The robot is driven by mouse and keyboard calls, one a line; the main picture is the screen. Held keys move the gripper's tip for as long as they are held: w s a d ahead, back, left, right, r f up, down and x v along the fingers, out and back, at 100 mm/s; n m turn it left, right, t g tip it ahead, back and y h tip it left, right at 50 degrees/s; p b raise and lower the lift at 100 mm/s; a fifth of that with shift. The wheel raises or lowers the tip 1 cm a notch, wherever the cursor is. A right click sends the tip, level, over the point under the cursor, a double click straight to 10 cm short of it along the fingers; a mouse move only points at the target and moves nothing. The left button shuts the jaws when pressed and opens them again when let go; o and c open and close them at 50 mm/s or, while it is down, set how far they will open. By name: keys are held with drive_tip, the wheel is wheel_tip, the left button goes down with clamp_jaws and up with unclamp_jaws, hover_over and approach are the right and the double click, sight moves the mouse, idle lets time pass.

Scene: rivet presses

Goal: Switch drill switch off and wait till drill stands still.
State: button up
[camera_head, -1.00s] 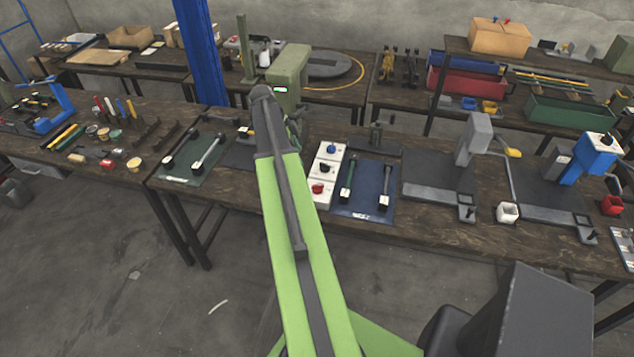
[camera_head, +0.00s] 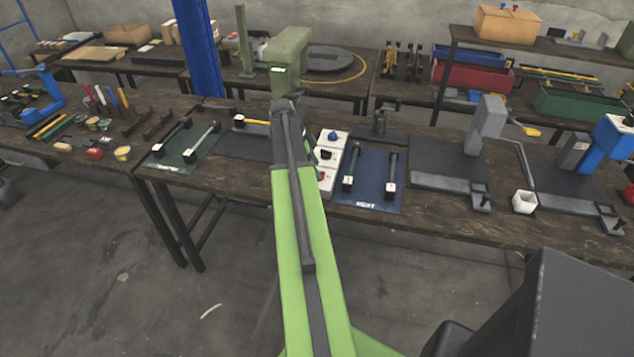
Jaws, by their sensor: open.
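A green machine head (camera_head: 290,48) that looks like the drill rises behind the end of my arm, with a small lit display on its front. Its lower part and any drill bit are hidden by my arm, so I cannot tell whether it turns. A white switch panel (camera_head: 326,184) stands on the bench just right of my arm. It carries a blue knob (camera_head: 333,134), a black knob (camera_head: 326,155) and a red knob, partly covered by my arm. I cannot tell which one is the drill switch or how it is set. My gripper is hidden behind my arm.
A blue mat (camera_head: 373,203) with two tools lies right of the panel. A green mat (camera_head: 181,166) with two tools and a dark plate (camera_head: 237,147) lie to the left. Grey presses (camera_head: 488,125) and a white cup (camera_head: 525,203) stand to the right.

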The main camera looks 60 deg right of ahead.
drive_tip(key=shift+b+x, duration=0.45)
drive_tip(key=shift+x, duration=0.7)
drive_tip(key=shift+c, duration=0.2)
clamp_jaws()
